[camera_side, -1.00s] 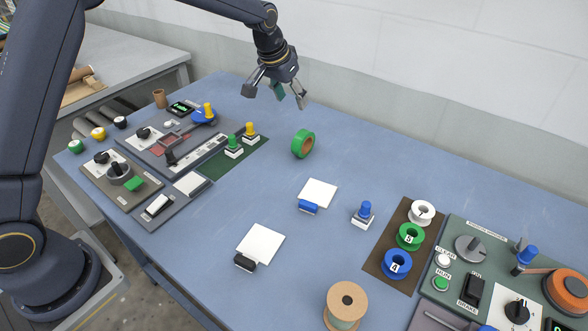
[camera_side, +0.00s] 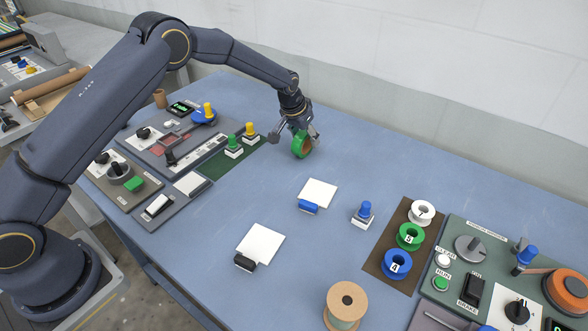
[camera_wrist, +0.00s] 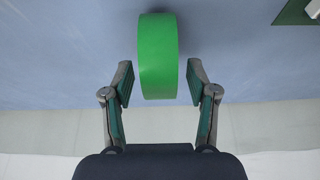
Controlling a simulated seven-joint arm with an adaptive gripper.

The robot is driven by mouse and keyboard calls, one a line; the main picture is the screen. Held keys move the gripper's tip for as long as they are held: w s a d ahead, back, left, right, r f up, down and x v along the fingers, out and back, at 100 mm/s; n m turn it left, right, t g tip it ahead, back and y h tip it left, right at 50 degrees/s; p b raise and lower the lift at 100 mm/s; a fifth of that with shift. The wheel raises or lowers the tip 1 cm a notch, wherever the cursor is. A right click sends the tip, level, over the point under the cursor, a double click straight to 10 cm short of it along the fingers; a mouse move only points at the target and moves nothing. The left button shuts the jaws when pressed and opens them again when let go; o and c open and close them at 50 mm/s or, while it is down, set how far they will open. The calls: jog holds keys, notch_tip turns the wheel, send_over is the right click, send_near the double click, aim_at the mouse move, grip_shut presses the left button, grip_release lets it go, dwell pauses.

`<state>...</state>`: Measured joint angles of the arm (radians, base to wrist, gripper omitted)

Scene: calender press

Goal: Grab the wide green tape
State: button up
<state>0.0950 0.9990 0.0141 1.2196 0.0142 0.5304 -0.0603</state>
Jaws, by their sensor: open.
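The wide green tape (camera_side: 299,146) is a roll with a brown core, standing on its edge on the blue table toward the back. In the wrist view the green tape (camera_wrist: 158,56) shows its broad outer face, upright between the fingers. My gripper (camera_side: 296,137) is right at the roll, reaching down from above and behind. In the wrist view my gripper (camera_wrist: 159,83) is open, with one finger on each side of the tape. A gap shows between each finger pad and the tape.
Green and yellow knobbed stamps (camera_side: 233,147) stand on a dark green mat (camera_side: 229,162) left of the tape. White pads (camera_side: 318,191), a blue-knobbed stamp (camera_side: 363,215) and numbered spools (camera_side: 410,236) lie nearer. The table right of the tape is clear.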

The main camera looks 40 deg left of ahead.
jog(key=shift+w+f, duration=0.2)
jog(key=shift+f, duration=0.25)
grip_shut()
